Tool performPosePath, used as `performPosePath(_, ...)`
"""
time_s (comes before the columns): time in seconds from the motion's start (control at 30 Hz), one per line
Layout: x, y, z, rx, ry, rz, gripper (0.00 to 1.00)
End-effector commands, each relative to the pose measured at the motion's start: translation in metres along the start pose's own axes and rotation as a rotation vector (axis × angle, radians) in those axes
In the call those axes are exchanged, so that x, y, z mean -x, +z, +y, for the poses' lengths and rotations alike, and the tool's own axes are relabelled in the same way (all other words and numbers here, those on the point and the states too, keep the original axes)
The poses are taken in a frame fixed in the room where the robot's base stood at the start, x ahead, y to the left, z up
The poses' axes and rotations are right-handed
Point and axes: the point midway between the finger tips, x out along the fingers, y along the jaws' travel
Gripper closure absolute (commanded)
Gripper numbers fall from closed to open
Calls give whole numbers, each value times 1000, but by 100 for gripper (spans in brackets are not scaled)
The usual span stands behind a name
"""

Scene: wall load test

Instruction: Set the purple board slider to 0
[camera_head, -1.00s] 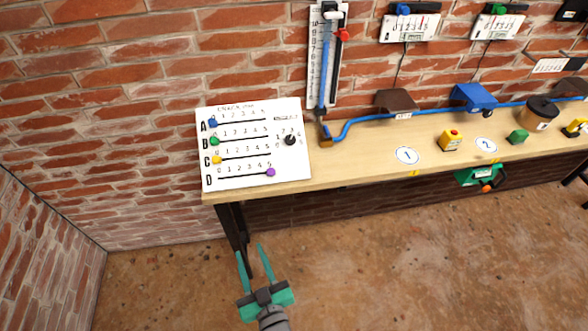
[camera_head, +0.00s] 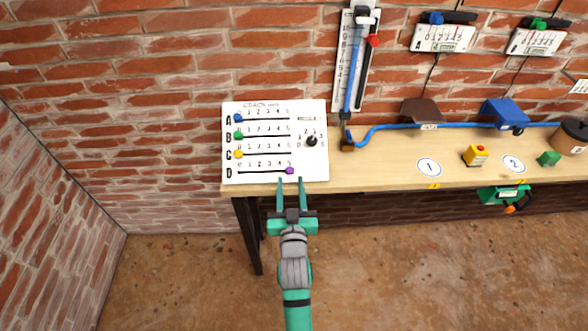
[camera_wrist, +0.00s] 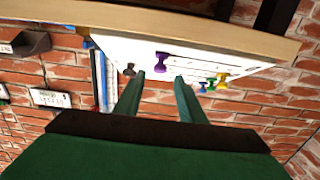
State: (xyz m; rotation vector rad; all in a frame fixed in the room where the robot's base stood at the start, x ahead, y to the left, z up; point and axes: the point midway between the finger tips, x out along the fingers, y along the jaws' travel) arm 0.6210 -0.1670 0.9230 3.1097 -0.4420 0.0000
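The white board (camera_head: 262,111) stands at the left end of the bench with slider rows A to D. The purple slider (camera_head: 290,170) is at the right end of row D, by the 5. The blue (camera_head: 238,118), green (camera_head: 238,135) and yellow (camera_head: 238,154) sliders are at the left ends of their rows, by 0. My gripper (camera_head: 291,181) is open and empty, its fingertips just below the purple slider in the head view. In the wrist view the purple knob (camera_wrist: 162,62) shows beyond the fingers (camera_wrist: 163,78), not between them.
A black knob (camera_head: 312,141) is on the board's right side. The wooden bench (camera_head: 385,175) carries a blue hose (camera_head: 390,126), a yellow button box (camera_head: 475,155) and a green block (camera_head: 549,158). A brick wall stands behind. The floor in front is clear.

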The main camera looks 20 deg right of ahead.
Motion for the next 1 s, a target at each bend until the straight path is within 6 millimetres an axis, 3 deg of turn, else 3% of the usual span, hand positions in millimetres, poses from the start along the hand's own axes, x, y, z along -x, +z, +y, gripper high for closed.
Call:
performPosePath(0.2,-35,-1,1,-2,1,2,63)
performPosePath(0.4,-55,0,1,-1,2,1,63)
performPosePath(0.83,-62,0,0,-1,-1,1,63)
performPosePath(1.0,-62,0,0,-1,0,1,100)
